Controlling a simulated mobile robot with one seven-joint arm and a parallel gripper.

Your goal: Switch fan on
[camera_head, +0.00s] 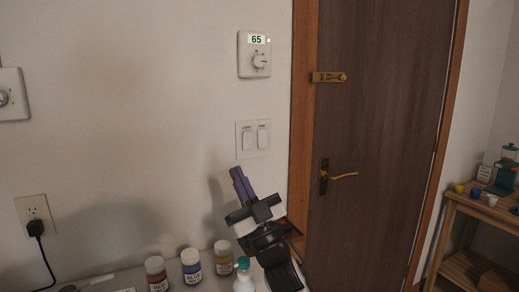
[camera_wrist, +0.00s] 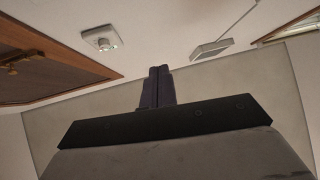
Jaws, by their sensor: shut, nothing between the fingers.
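A white wall plate (camera_head: 239,153) in the head view has two rocker switches labelled LIGHT and FAN. The fan switch (camera_head: 262,138) is the right one, and the light switch (camera_head: 247,141) is on the left. I cannot tell the rockers' positions. My gripper (camera_head: 238,171) points upward, just below the plate's lower left in the picture, and does not cover the switches. Its purple fingers are together and hold nothing. They also show together in the wrist view (camera_wrist: 159,69). The switches cannot be made out in the wrist view.
A thermostat (camera_head: 253,55) reading 65 is above the switches. A brown door (camera_head: 385,130) with a handle is to the right. A plugged outlet (camera_head: 33,212) is at left.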

